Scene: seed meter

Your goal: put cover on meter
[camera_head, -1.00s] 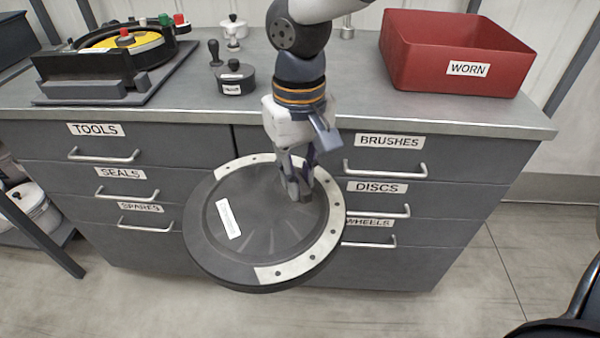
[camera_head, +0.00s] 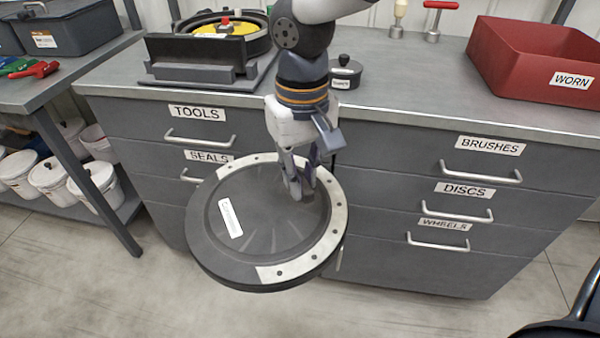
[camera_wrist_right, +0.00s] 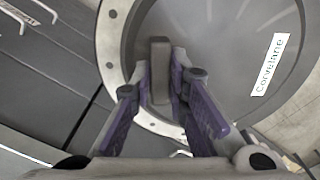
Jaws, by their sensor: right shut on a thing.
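My right gripper (camera_head: 303,180) is shut on the knob of the round dark cover (camera_head: 265,235). The cover hangs in the air in front of the cabinet drawers, its top face tilted toward the head camera. It has a pale rim strip with holes and a white label. In the right wrist view the fingers (camera_wrist_right: 160,85) close on both sides of the cover's grip, with the label to the right. The meter (camera_head: 235,28), a black housing with a yellow disc inside, sits on the bench at the upper left, behind a black block. My left gripper is out of view.
A dark lidded pot (camera_head: 344,74) stands on the bench beside my right arm. A red WORN bin (camera_head: 520,75) is at the right. A side table (camera_head: 60,85) with a grey case (camera_head: 65,32) and hand tools is at the left. The bench middle right is clear.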

